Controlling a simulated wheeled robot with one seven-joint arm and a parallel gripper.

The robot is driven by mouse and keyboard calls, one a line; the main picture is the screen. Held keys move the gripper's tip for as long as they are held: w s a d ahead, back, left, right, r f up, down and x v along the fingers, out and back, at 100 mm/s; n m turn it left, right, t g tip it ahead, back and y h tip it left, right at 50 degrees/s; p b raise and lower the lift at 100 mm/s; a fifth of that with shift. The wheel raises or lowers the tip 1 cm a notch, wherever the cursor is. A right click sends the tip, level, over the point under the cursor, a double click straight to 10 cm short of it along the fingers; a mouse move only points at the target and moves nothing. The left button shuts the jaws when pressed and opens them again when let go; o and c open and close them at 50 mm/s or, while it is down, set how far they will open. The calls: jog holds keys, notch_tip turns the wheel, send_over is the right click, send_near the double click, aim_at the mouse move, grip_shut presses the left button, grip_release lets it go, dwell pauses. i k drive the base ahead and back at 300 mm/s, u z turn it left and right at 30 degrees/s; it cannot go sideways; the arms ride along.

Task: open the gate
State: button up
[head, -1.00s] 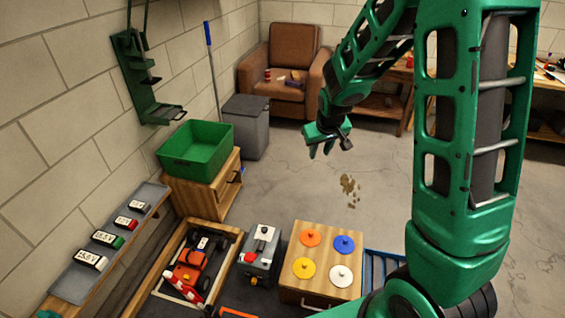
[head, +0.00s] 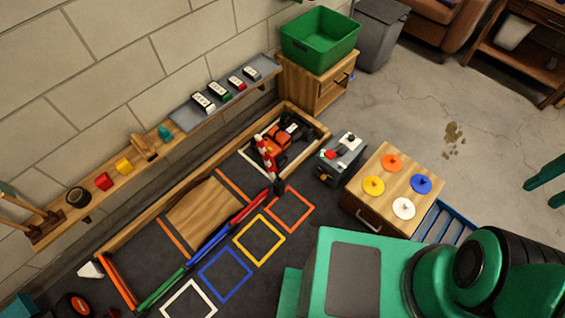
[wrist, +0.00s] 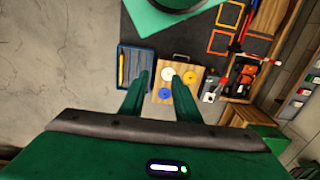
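The gate is a red-and-white striped bar (head: 265,155) on a dark post, beside an orange toy car (head: 279,142) in the wood-edged track. The bar stands across the track in front of the car and looks tilted; its exact angle is hard to tell. The car also shows in the wrist view (wrist: 249,80), with the small striped bar (wrist: 225,80) beside it. My gripper (wrist: 162,98) is open and empty, its two green fingers apart. In the head view its fingers (head: 546,184) show at the right edge, far from the gate.
A grey box with a red button (head: 340,158) stands right of the track. A wooden box with coloured knobbed discs (head: 388,160) and a blue slatted tray (head: 447,222) follow. A wall shelf (head: 120,180) runs behind. Open floor (head: 480,110) lies at right.

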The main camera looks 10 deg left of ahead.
aim_at(266, 155)
jog(key=k, duration=0.85)
jog(key=u, duration=1.2)
jog(key=i, duration=1.6)
jog(key=z, duration=1.15)
